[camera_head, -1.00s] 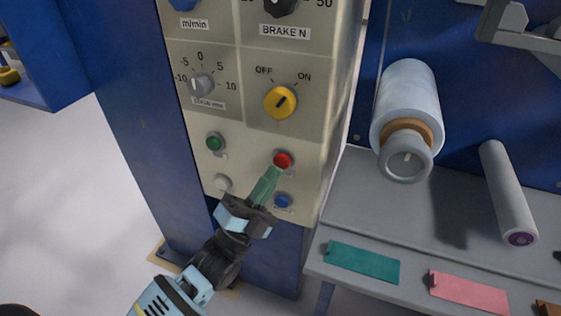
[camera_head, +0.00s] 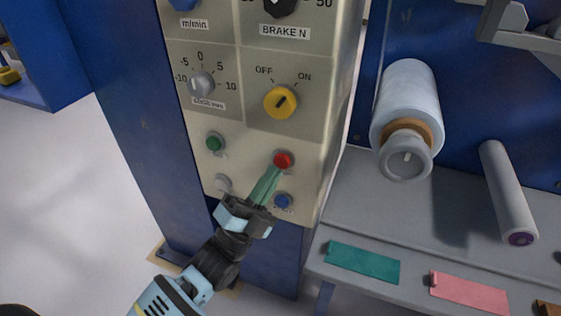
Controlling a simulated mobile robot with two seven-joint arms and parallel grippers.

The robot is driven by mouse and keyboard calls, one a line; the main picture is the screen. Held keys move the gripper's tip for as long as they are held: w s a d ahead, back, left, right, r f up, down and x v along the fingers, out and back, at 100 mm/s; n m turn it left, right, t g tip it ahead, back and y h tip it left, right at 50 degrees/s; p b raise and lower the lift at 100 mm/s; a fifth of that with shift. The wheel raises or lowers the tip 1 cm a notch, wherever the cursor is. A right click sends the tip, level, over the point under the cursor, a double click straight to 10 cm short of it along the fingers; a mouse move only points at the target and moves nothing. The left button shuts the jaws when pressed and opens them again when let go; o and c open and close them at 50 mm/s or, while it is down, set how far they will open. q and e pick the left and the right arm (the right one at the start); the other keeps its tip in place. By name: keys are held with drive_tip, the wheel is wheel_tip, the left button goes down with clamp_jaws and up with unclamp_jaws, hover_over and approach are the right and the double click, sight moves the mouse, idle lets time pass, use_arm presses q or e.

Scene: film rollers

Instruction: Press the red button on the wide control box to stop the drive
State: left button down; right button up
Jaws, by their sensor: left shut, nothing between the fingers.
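The wide control box (camera_head: 258,140) is a cream panel on a blue post in the head view. Its red button (camera_head: 283,159) sits at the lower right of the panel, below the yellow OFF/ON knob (camera_head: 281,102). My left gripper (camera_head: 276,171) is shut and empty, its green fingers pointing up at the red button. The fingertips overlap the button's lower edge in the picture; I cannot tell whether they touch it or whether it is pressed in. My right gripper is not in view.
A green button (camera_head: 215,142), a white button (camera_head: 223,183) and a blue button (camera_head: 283,201) are close around the fingers. To the right, a film roll (camera_head: 406,100) and a grey roller (camera_head: 507,195) stand over a grey shelf (camera_head: 375,200) with coloured tags.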

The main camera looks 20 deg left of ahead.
use_arm(q)
drive_tip(key=shift+w, duration=0.2)
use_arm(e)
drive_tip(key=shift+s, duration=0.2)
use_arm(q)
drive_tip(key=shift+w, duration=0.25)
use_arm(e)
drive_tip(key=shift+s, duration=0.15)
use_arm(q)
drive_tip(key=shift+w, duration=0.1)
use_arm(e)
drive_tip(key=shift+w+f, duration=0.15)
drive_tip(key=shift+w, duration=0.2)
use_arm(q)
drive_tip(key=shift+w, duration=0.35)
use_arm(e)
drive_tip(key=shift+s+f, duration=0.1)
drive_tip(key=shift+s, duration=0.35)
use_arm(q)
drive_tip(key=shift+s+p, duration=0.3)
drive_tip(key=shift+s, duration=0.6)
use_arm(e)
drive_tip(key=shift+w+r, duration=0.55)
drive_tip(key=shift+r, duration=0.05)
